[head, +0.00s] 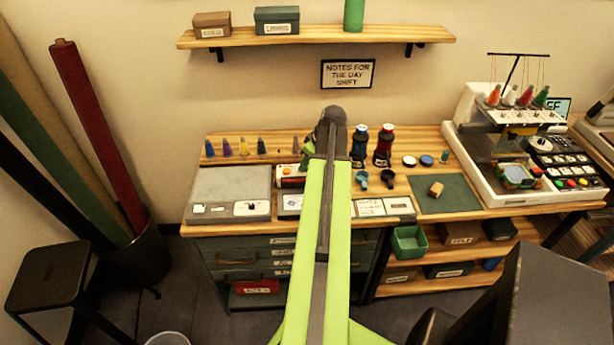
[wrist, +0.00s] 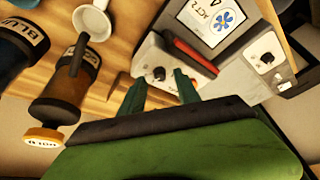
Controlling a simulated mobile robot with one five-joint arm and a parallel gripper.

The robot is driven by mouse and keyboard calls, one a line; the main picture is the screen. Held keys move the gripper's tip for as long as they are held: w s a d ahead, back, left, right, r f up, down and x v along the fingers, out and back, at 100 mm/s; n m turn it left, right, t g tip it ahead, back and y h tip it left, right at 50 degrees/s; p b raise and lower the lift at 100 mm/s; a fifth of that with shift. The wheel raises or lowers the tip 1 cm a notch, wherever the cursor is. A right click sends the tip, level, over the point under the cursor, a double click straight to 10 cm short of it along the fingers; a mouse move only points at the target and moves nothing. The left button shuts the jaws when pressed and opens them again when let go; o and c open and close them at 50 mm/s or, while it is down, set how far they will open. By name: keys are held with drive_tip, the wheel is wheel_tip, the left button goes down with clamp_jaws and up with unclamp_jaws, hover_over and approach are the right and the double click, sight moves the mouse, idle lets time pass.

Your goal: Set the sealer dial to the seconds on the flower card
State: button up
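In the wrist view, a black dial (wrist: 158,74) sits on a pale panel beside a red bar (wrist: 192,57); this looks like the sealer. The dial's marks are too small to read. A white card (wrist: 213,18) with a blue flower lies beyond the red bar. It reads "ACT 2" and seems to carry a 4 near its edge. My gripper (wrist: 160,84) is open, its two green fingers apart. The dial shows in the gap beyond the fingertips; I cannot tell whether they touch. In the head view my arm hides the gripper's fingers and part of the sealer (head: 292,183).
A second dial (wrist: 265,58) sits on a grey unit at right in the wrist view. A green mat (head: 450,200) lies right.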

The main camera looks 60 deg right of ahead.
drive_tip(key=shift+w+f, duration=0.3)
drive_tip(key=shift+f, duration=0.35)
drive_tip(key=shift+r, duration=0.1)
clamp_jaws()
drive_tip(key=shift+m, duration=0.4)
unclamp_jaws()
